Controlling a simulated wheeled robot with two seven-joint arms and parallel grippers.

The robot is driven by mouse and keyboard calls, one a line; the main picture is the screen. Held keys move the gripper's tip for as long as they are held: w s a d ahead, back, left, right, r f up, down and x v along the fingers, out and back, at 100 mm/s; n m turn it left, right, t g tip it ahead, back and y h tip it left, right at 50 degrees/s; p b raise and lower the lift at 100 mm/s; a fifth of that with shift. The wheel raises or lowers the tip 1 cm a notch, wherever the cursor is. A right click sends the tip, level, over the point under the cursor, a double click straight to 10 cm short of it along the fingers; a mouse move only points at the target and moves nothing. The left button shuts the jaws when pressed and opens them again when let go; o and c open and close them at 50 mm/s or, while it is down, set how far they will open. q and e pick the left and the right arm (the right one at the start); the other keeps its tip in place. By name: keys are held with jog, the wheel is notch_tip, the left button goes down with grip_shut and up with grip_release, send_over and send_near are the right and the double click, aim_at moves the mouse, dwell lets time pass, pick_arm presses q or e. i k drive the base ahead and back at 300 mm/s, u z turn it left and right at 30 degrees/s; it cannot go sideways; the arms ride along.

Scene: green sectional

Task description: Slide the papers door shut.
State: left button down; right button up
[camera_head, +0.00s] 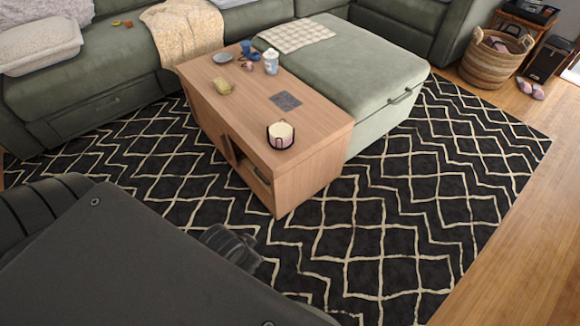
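A light wooden table (310,110) stands on the patterned rug, beside the green storage ottoman. Its side facing me has a dark opening near the front end, with a small part of the inside showing. A panel (205,112) covers the side further back; I cannot tell for sure whether this is the papers door. No papers can be made out in the opening. Neither of my grippers can be made out; only dark parts of my own body fill the lower left, apart from the table.
On the table top are a candle in a dark holder (280,135), a blue-and-white cup (271,61), a grey square (286,101) and several small items. The ottoman (370,80) adjoins the table's right side. The rug (400,230) in front is clear. A wicker basket (495,60) stands at upper right.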

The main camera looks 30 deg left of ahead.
aim_at(210, 128)
jog(key=u, duration=1.65)
